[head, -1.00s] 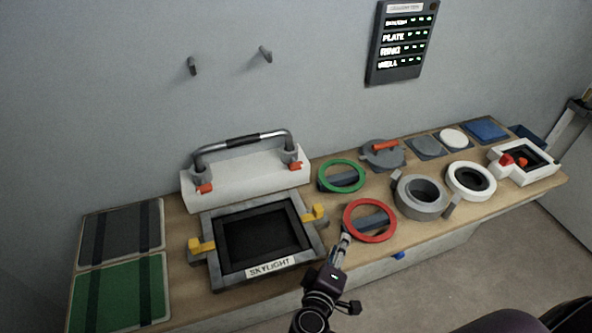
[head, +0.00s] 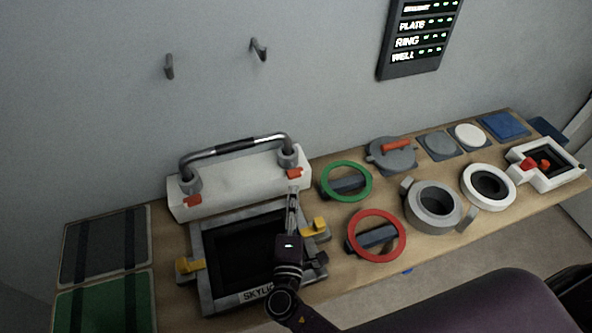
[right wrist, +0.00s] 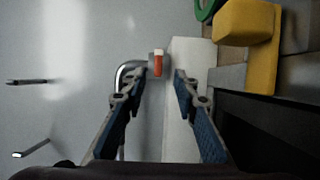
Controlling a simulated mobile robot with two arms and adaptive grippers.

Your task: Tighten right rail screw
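The grab rail (head: 236,146) has a dark grip and stands on a white block (head: 238,187) at the back of the bench. The right rail screw (head: 294,173) is orange-red and sits at the foot of the right post. The left screw (head: 193,201) looks alike. My right gripper (head: 293,192) is just in front of the right screw, over the skylight's far right corner. In the right wrist view its fingers are apart and empty. The right screw (right wrist: 158,65) appears beyond and between the fingertips, with a pale tip. My left gripper is out of view.
The skylight frame (head: 208,292) with yellow latches (head: 316,229) lies below my right gripper. Green (head: 347,181) and red (head: 376,236) rings and a grey round fitting (head: 434,208) are to the right. Two wall hooks (head: 259,50) are above.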

